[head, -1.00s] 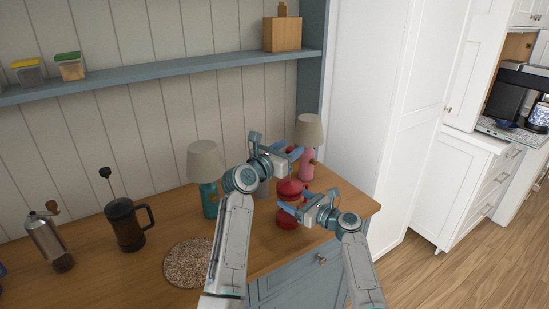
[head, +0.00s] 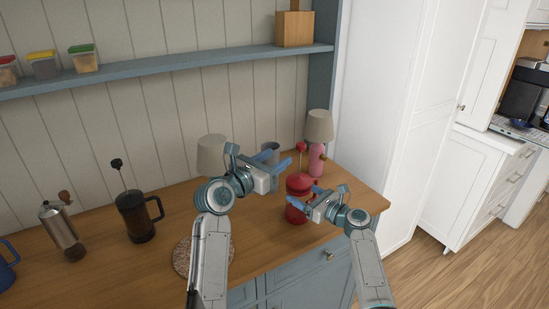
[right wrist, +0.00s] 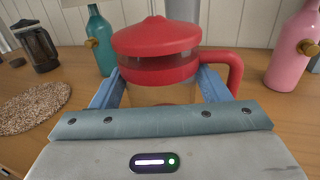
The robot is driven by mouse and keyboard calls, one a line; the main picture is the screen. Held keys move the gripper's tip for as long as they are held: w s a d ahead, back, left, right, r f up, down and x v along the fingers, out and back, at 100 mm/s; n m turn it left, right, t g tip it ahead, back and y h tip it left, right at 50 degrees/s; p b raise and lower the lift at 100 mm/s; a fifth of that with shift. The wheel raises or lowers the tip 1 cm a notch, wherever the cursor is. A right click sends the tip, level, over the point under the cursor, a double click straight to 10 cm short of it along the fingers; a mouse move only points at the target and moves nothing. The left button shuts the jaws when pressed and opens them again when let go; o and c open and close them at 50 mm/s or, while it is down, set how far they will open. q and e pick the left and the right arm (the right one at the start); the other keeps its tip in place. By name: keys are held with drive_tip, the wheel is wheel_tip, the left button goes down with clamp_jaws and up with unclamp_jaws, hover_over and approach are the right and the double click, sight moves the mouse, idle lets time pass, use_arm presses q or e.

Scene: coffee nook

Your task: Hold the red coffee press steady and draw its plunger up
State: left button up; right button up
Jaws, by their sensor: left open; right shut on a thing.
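The red coffee press (head: 297,187) stands upright near the right end of the wooden counter. Its red plunger knob (head: 301,147) stands well above the lid. My right gripper (head: 299,206) is shut on the press body from the front right. In the right wrist view its blue fingers lie on both sides of the body, below the red lid (right wrist: 157,42), with the handle (right wrist: 236,68) on the right. The knob is out of that view. My left gripper (head: 284,156) is open and empty, just left of the knob and apart from it.
A pink bottle-shaped lamp (head: 316,163) stands close behind the press and a grey cylinder (head: 270,148) behind my left gripper. A shaded lamp (head: 211,154), woven mat (head: 183,262), black press (head: 134,216) and grinder (head: 61,232) stand to the left. A shelf (head: 180,66) runs above.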

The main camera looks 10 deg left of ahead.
drive_tip(key=o, duration=1.3)
drive_tip(key=shift+c, duration=0.2)
